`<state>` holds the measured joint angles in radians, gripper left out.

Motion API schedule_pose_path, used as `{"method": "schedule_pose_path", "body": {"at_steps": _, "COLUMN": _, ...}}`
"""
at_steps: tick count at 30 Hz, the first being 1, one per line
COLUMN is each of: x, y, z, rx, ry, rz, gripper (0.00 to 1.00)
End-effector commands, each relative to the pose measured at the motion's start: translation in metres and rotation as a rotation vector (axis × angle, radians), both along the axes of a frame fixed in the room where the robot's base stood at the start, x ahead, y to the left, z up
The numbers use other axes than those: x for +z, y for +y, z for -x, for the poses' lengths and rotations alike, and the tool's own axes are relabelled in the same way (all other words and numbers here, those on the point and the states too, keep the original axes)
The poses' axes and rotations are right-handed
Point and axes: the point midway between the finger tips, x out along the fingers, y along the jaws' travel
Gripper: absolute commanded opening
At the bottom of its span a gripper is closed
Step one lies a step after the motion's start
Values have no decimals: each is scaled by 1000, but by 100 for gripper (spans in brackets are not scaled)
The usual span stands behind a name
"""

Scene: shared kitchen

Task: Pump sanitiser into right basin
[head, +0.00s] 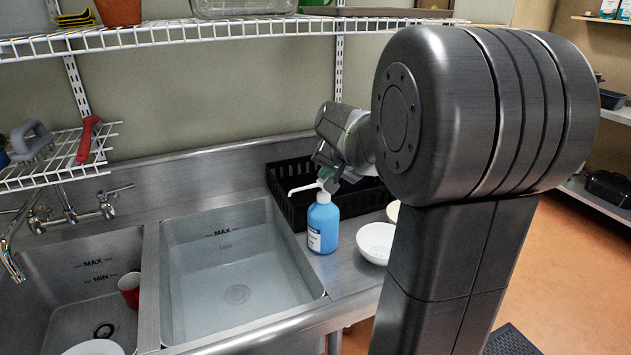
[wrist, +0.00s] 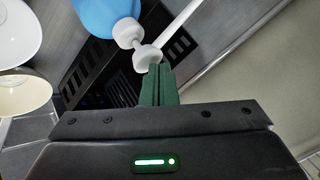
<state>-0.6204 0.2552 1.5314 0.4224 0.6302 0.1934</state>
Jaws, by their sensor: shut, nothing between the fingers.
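The sanitiser bottle (head: 323,228), blue with a white pump, stands upright on the steel counter just right of the right basin (head: 238,262). Its white spout (head: 302,188) points left, towards that basin. My gripper (head: 326,178) is shut and empty, with its fingertips at the pump head. In the wrist view the green fingers (wrist: 158,82) are together, their tips close against the white pump head (wrist: 147,56); I cannot tell whether they press on it. Part of the blue bottle (wrist: 104,12) shows at the top there. A drain shows in the right basin's floor.
A black crate (head: 290,205) stands behind the bottle. A white bowl (head: 376,242) stands to its right. The left basin (head: 60,318) holds a red cup (head: 130,289) and a white dish (head: 93,348). A wire shelf (head: 200,40) runs above.

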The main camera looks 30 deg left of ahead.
Motion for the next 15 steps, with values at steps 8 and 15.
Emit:
{"method": "schedule_pose_path", "body": {"at_steps": 8, "x": 4, "y": 0, "z": 0, "rx": 1, "ry": -1, "rz": -1, "gripper": 0}}
{"method": "schedule_pose_path", "body": {"at_steps": 15, "x": 27, "y": 0, "z": 0, "rx": 1, "ry": -3, "rz": -1, "gripper": 0}}
